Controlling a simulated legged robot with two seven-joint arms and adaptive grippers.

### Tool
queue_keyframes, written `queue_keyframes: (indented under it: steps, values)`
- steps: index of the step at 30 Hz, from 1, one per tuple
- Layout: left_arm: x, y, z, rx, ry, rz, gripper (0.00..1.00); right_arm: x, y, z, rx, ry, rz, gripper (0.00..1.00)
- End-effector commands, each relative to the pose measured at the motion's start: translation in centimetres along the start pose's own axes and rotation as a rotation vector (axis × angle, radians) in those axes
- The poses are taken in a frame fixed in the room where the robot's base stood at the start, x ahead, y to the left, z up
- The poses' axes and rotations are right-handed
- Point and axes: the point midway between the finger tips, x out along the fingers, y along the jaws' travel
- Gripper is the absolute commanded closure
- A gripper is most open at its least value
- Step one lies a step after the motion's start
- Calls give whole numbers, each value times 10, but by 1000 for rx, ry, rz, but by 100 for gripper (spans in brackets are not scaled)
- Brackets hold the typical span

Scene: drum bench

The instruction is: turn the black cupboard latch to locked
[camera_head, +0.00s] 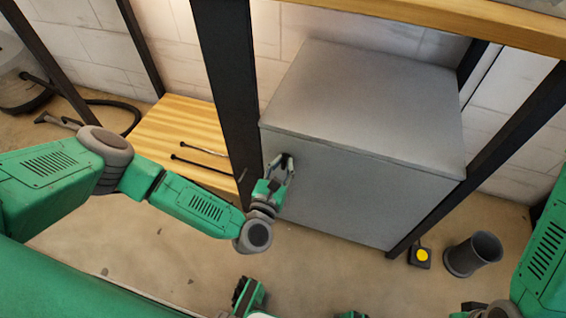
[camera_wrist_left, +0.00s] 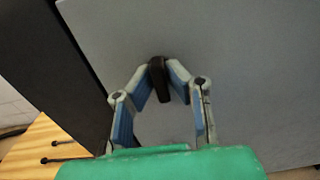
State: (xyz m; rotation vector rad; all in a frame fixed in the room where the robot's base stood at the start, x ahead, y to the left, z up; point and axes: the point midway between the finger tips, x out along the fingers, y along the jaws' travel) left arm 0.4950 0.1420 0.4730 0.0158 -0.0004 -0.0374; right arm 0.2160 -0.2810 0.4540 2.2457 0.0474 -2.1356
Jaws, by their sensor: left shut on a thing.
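The grey cupboard (camera_head: 365,190) stands under the bench, its front face toward me. The black latch (camera_wrist_left: 158,80) is on the upper left part of that face and shows between my left fingertips in the left wrist view. It looks roughly upright there, slightly tilted. My left gripper (camera_head: 283,163) is at the latch and shut on it, one finger on each side; it also shows in the left wrist view (camera_wrist_left: 160,85). In the head view the fingers partly hide the latch. My right arm shows at the right edge, but its fingertips cannot be made out.
A black bench post (camera_head: 228,90) stands just left of the cupboard. A wooden shelf (camera_head: 170,125) with two dark rods (camera_head: 200,148) lies further left. A grey cylinder (camera_head: 472,255) and a black box with a yellow button (camera_head: 421,256) are on the floor at the right.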

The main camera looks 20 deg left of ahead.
Motion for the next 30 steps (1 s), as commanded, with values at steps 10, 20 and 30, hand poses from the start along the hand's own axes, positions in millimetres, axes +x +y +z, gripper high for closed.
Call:
queue_keyframes:
  steps: [10,20,30]
  values:
    - [0,0,-1,193,2,0,100,-2,0,0,0,0,0,100]
    - [0,-2,-1,501,2,-2,100,-8,0,0,0,0,0,100]
    - [0,-3,-2,825,4,-3,100,-16,0,-1,0,0,0,100]
